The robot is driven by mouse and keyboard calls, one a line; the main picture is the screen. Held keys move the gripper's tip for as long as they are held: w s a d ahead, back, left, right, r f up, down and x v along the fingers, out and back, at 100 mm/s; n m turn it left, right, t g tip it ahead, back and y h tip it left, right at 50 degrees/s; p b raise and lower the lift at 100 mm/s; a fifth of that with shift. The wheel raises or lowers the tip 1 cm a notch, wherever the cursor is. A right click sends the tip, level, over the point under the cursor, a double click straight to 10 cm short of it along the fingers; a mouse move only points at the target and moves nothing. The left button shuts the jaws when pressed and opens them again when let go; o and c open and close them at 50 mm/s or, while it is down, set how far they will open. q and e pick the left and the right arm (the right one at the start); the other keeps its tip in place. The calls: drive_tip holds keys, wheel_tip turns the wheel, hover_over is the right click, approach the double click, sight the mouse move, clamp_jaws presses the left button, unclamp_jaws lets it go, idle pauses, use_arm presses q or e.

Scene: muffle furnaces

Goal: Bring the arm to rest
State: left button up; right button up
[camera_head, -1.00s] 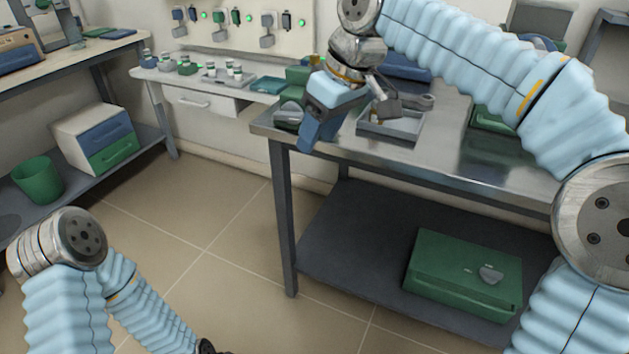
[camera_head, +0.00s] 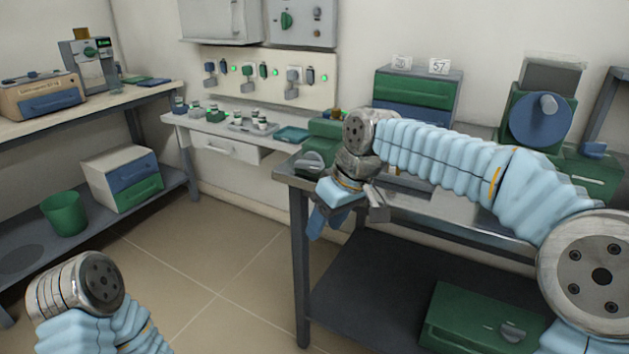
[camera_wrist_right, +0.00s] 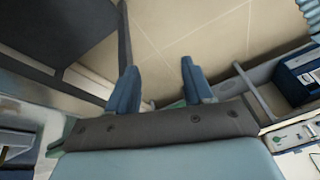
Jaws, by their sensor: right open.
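My right arm reaches in from the right in the head view, bent over the steel table (camera_head: 440,207). My right gripper (camera_head: 326,222) hangs at the table's left front corner, its blue fingers pointing down. In the right wrist view my right gripper (camera_wrist_right: 160,88) is open, with two blue fingers apart and only floor between them. It holds nothing. Only the upper part of my left arm shows at lower left in the head view; its gripper is out of sight.
A green case (camera_head: 480,322) lies on the table's lower shelf. A green bin (camera_head: 64,213) and a drawer box (camera_head: 122,178) stand on the left shelf. A green and blue device (camera_head: 538,118) stands behind my right arm. The floor between the benches is clear.

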wheel_tip(320, 180, down, 27)
drive_tip(key=s+m+g, duration=0.1)
drive_tip(key=m, duration=0.2)
drive_tip(key=s+d+f+m, duration=0.3)
drive_tip(key=s+f+m, duration=0.2)
drive_tip(key=s+f, duration=1.4)
drive_tip(key=shift+s+m+y, duration=0.4)
drive_tip(key=shift+s, duration=0.15)
drive_tip(key=shift+d, duration=0.1)
